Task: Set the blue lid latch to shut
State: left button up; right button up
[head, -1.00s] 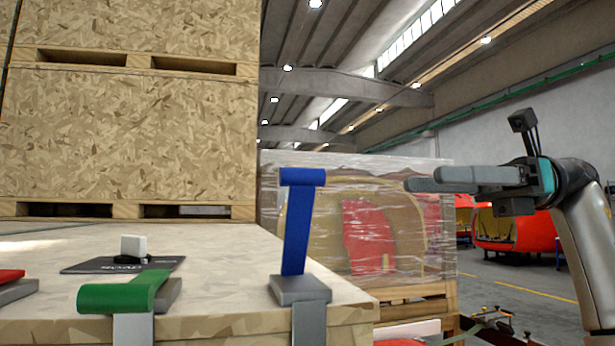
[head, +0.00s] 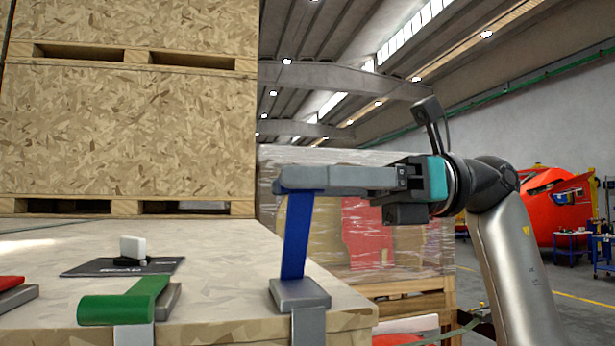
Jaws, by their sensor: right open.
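The blue lid latch (head: 296,240) stands upright on its grey base (head: 299,294) at the right front corner of the wooden crate lid (head: 225,265). Its lever is raised, leaning slightly. My right gripper (head: 285,180) reaches in from the right, its fingers pointing left across the top of the blue lever and hiding the lever's rolled end. The jaws are open. I cannot tell whether a finger touches the lever. My left gripper is not in view.
A green latch (head: 125,305) lies folded over the front edge, and a red latch (head: 10,280) is at the far left. A dark card with a white block (head: 132,247) lies on the lid. Tall stacked crates (head: 130,120) stand behind; a wrapped pallet (head: 365,240) is behind the blue latch.

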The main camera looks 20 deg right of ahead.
jog(key=shift+c, duration=0.2)
grip_shut()
dwell(1.3)
